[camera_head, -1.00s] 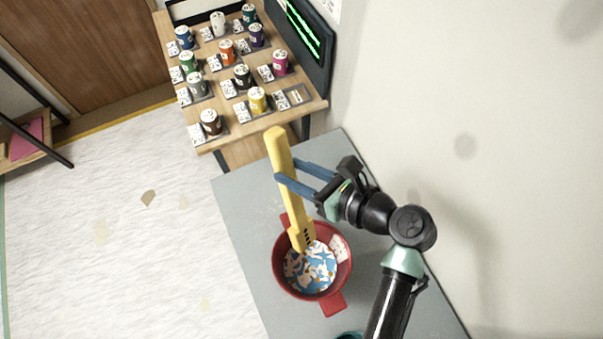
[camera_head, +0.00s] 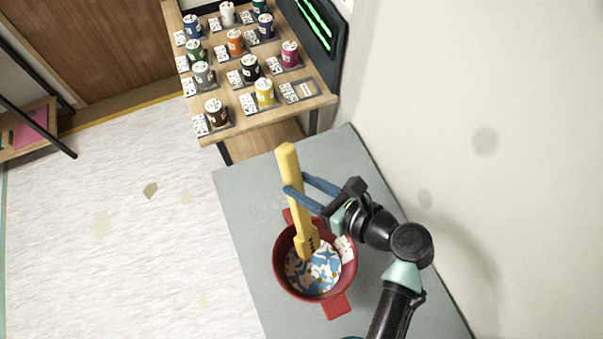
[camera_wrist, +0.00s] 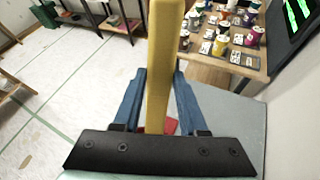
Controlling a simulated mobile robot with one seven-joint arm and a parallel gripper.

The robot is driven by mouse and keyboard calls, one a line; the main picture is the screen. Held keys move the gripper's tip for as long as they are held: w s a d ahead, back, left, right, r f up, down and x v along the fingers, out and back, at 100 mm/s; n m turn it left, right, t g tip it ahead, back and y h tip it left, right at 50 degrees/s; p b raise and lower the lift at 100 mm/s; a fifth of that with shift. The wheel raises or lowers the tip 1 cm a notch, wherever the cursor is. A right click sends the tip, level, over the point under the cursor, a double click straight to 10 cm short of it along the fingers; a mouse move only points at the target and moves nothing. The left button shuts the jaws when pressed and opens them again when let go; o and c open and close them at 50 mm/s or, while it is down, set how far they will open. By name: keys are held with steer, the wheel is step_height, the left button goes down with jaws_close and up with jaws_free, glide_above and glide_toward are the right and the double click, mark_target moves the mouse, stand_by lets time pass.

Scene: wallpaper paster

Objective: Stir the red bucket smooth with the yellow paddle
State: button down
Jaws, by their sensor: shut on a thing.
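The red bucket (camera_head: 282,277) stands on the grey table in the head view, with a handle tab at its front and back. Inside it is a patchy mix (camera_head: 313,272) of white and blue with small orange-brown flecks. The yellow paddle (camera_head: 296,195) stands nearly upright, its slotted lower end inside the bucket at the far side of the mix. My gripper (camera_head: 293,188) is shut on the paddle's shaft above the bucket. In the wrist view the paddle (camera_wrist: 162,65) runs between the blue fingers (camera_wrist: 152,98) and hides most of the bucket.
The grey table (camera_head: 240,205) is bare around the bucket. Behind it, a wooden stand (camera_head: 270,120) holds several paint cans with cards, beside a dark screen (camera_head: 318,30) with a green trace. A pale wall (camera_head: 480,200) rises at right.

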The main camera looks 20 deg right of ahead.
mark_target(305, 219)
steer(key=shift+s+f+b, duration=0.65)
steer(key=shift+s+f, duration=0.05)
steer(key=shift+f, duration=0.95)
steer(key=shift+s+f+b, duration=0.6)
steer(key=shift+s+f, duration=0.1)
steer(key=shift+f, duration=0.9)
steer(key=shift+s+f+b, duration=0.65)
steer(key=shift+s+f, duration=0.05)
steer(key=shift+f, duration=0.95)
